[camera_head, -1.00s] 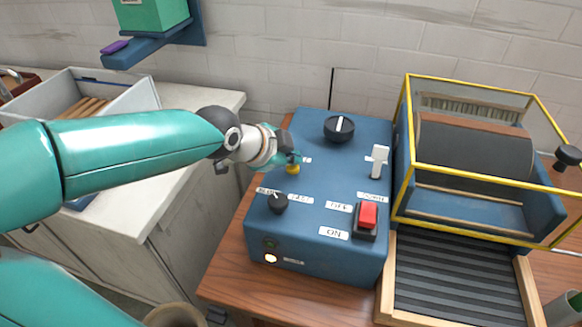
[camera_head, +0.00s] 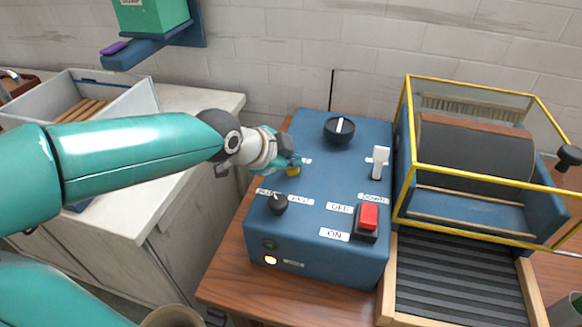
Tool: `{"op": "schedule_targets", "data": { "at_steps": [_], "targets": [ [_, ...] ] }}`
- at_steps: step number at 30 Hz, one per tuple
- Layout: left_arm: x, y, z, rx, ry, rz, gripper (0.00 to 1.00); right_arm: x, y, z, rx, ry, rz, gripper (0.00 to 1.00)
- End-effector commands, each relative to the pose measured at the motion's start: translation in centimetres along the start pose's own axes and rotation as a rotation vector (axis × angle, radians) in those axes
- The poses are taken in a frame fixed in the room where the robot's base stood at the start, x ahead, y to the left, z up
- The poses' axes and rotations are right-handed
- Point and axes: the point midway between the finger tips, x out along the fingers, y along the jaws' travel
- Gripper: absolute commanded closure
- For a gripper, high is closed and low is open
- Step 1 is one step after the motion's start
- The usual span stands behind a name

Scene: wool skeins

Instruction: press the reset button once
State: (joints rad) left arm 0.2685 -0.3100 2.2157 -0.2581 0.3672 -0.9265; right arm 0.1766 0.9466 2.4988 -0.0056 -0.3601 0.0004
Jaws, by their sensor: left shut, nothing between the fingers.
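A blue control box (camera_head: 318,205) stands on the wooden table. A small yellow button (camera_head: 293,172) shows on its top, left of the middle, partly covered by my left gripper. The label beside it is partly hidden, so I cannot read it as reset. My left gripper (camera_head: 291,163) is shut and empty, with its fingertips right at the yellow button. I cannot tell whether they touch it or how far it is pressed. My right gripper is not in view.
The box also carries a black dial (camera_head: 339,129), a white lever (camera_head: 380,161), a small black knob (camera_head: 277,204) and a red rocker switch (camera_head: 368,216). A yellow-framed drum machine (camera_head: 474,153) stands right. A grey bin (camera_head: 130,92) sits on the white counter (camera_head: 190,150).

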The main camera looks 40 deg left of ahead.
Motion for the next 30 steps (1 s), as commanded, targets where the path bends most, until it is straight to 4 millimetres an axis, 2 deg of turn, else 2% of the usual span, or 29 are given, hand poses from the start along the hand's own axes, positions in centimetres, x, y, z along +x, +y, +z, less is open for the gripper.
{"op": "schedule_targets", "data": {
  "at_steps": [20,30],
  "targets": [
    [0.3,0.2,0.2,0.0,-0.001,0.002,1.0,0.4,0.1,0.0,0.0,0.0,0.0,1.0],
    [-0.8,-0.6,-0.5,0.0,-0.001,0.001,1.0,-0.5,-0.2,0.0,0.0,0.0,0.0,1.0]
  ]
}}
